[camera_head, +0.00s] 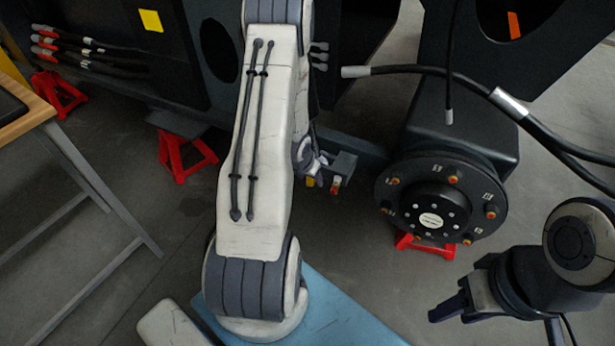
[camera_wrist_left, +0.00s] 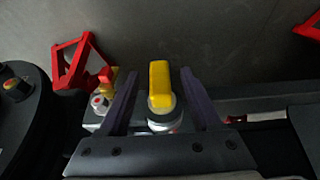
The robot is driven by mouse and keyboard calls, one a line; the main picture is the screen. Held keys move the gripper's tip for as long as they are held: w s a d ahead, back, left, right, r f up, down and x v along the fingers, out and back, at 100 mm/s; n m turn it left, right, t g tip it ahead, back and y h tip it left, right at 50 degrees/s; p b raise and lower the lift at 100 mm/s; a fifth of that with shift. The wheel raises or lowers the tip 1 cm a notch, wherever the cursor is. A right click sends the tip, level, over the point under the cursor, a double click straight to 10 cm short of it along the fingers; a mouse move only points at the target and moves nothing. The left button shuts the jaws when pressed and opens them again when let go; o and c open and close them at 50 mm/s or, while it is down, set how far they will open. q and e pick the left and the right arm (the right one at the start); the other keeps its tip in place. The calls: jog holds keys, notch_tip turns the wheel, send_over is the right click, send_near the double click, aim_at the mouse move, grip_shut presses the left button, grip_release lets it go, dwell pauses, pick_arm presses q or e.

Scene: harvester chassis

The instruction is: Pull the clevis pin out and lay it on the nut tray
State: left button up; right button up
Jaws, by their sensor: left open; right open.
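A piece with a yellow upright grip (camera_wrist_left: 160,84) and a metal collar at its base stands between the spread fingers of my left gripper (camera_wrist_left: 158,75) in the left wrist view. The fingers flank it without visibly closing on it. It seems to be the clevis pin, but I cannot be sure. In the head view, my left arm hides most of that gripper, beside a small grey bracket (camera_head: 343,163). My right gripper (camera_head: 450,310) is open and empty at the lower right. I cannot make out the nut tray.
A round black hub (camera_head: 432,196) with orange-tipped studs is right of the bracket. Black hoses (camera_head: 450,72) cross the upper right. A wooden-topped table (camera_head: 30,118) with a dark, partly cut-off item stands at the left. Red stands (camera_head: 185,155) are on the floor.

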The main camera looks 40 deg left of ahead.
pick_arm(q)
jog(key=shift+w+f, duration=0.1)
jog(key=shift+f, duration=0.1)
grip_shut()
jog(key=shift+s+d+b, duration=0.2)
jog(key=shift+s+b, duration=0.15)
jog(key=shift+s, duration=0.7)
jog(key=s+d+b, duration=0.1)
jog(key=s, duration=0.6)
jog(key=shift+d+b, duration=0.35)
dwell(0.7)
